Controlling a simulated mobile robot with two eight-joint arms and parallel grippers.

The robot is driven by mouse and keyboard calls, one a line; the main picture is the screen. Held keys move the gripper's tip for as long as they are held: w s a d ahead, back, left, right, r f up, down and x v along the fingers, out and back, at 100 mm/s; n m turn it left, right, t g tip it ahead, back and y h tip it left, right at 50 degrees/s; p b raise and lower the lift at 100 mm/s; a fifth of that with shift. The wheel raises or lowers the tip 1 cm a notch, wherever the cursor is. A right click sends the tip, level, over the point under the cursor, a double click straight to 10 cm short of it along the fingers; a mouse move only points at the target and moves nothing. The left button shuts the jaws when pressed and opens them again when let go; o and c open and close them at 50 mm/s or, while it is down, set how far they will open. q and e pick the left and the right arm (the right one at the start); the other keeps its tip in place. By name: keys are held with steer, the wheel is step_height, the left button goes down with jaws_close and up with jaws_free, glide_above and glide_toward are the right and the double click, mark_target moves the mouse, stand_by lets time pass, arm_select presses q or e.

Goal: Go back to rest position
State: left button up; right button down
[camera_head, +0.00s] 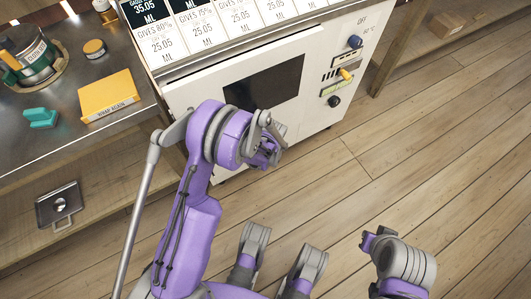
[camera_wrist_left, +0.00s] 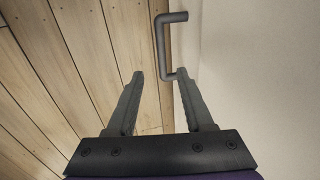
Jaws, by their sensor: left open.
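My left gripper (camera_head: 268,152) is in front of the white appliance (camera_head: 310,95), near its dark window, at the end of my purple arm. In the left wrist view the left gripper (camera_wrist_left: 160,74) is open, its two dark fingers apart. A grey bar handle (camera_wrist_left: 161,45) on a pale face (camera_wrist_left: 250,70) lies just beyond and between the fingertips; I cannot tell whether it touches them. Nothing is held between the fingers.
A metal counter (camera_head: 60,140) at left bears a yellow box (camera_head: 108,96), a teal object (camera_head: 41,118) and a round tin (camera_head: 94,48). A small box (camera_head: 446,23) sits on a shelf at upper right. The wooden floor (camera_head: 450,150) on the right is clear.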

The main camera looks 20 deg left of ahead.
stand_by(0.5)
arm_select(q)
steer(key=s+r+n+t+h, duration=0.15)
steer(key=s+r, duration=0.25)
steer(key=r, duration=0.6)
steer(key=s+r+n+y, duration=0.15)
steer(key=s+r, duration=0.25)
steer(key=r, duration=0.6)
steer(key=s+d+r+n+t+h, duration=0.15)
steer(key=s+r, duration=0.25)
steer(key=s, duration=0.4)
steer(key=s+r+n, duration=0.3)
steer(key=s, duration=0.5)
step_height(320, 180, up, 26)
steer(key=w+t+p, duration=0.1)
steer(key=p, duration=2.2)
steer(key=shift+w+r, duration=0.2)
arm_select(e)
step_height(320, 180, up, 27)
steer(key=w+t, duration=0.1)
arm_select(q)
steer(key=shift+s, duration=0.1)
arm_select(e)
steer(key=shift+f, duration=0.1)
